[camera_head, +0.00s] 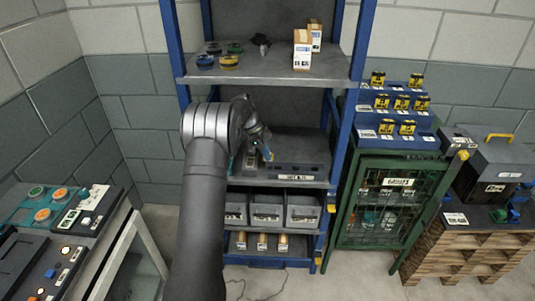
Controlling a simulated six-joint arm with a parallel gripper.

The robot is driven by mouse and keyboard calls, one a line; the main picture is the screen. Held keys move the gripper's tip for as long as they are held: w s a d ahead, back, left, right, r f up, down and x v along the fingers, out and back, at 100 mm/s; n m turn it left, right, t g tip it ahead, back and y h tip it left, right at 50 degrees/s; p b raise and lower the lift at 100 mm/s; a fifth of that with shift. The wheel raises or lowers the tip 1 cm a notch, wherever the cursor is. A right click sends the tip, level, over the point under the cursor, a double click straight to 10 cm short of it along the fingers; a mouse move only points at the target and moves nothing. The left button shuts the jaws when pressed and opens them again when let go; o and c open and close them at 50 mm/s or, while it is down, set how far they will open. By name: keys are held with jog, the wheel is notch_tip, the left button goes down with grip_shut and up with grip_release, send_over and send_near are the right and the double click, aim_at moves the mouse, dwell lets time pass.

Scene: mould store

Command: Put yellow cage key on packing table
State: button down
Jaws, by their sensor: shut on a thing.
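My gripper (257,142) is at the middle shelf of the blue rack, partly hidden by my own arm. It is shut on a small yellow thing, which I take to be the yellow cage key (268,154); only a little of it shows, just above the shelf. A dark labelled block with holes (295,170) lies on that shelf, right of the gripper. The green mesh cage (385,200) stands to the right with its door closed. No table is clearly marked as the packing table; a grey-topped table (95,232) stands at the lower left.
The upper shelf (275,77) holds tape rolls and cartons above my gripper. Blue rack posts (347,100) flank the opening. Grey bins (268,208) sit below. Blue stepped stands with yellow items (400,103) top the cage. A grey case (495,172) is at right, above wooden pallets (465,245).

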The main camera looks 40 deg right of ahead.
jog(key=shift+w+a, duration=0.2)
jog(key=shift+a, duration=0.15)
